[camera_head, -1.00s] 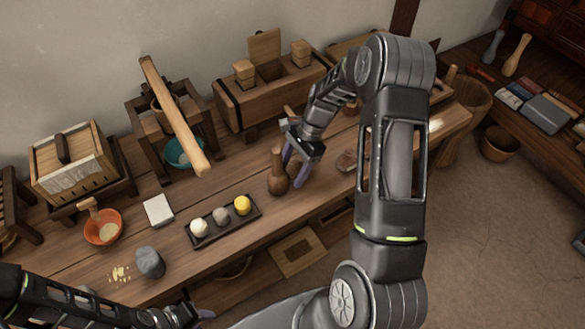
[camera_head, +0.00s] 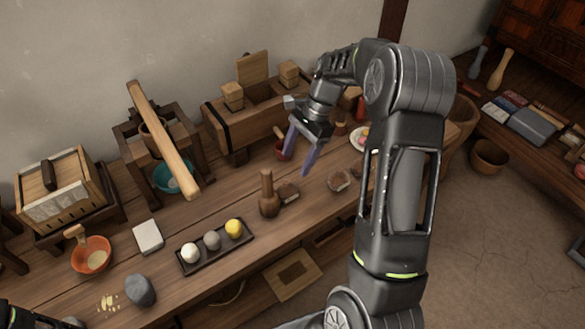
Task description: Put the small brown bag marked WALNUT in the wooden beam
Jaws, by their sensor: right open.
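The wooden beam (camera_head: 262,125) lies along the back wall, a thick timber with a dark band, blocks standing in its top and an upright board behind. One small brown bag (camera_head: 289,193) lies beside the brown bottle. Another small brown bag (camera_head: 339,181) lies further right on the bench. The labels are too small to read, so I cannot tell which says WALNUT. My right gripper (camera_head: 299,162) is open and empty, fingers pointing down above the bench, in front of the beam and behind the first bag. My left gripper is out of view.
A brown bottle (camera_head: 268,197) stands left of the first bag. A dark tray (camera_head: 217,259) with three balls lies nearer. A white plate (camera_head: 355,139) is partly hidden by my right arm.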

